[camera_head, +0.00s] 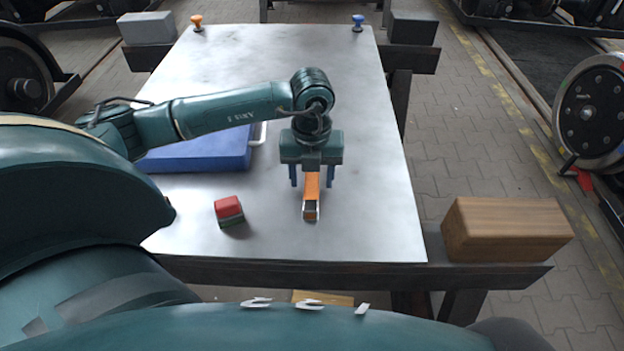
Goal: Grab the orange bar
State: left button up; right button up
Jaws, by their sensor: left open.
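The orange bar (312,187) lies on the metal table (370,225), right of the table's middle, its long side running away from me. It seems to sit in a narrow light-coloured holder, and its near end shows. My left gripper (312,180) points down over the bar's far part. Its two blue fingers are apart, one on each side of the bar. I cannot tell whether they touch it. The gripper body hides the bar's far end. My right gripper is not in view.
A red and green block (229,210) lies left of the bar. A blue case (200,152) lies behind it, partly under my arm. A wooden block (505,228) stands at the right front corner. Orange (197,22) and blue (358,22) knobs stand at the far edge.

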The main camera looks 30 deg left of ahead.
pick_arm(q)
grip_shut()
dwell(0.5)
jog(key=shift+r, duration=0.1)
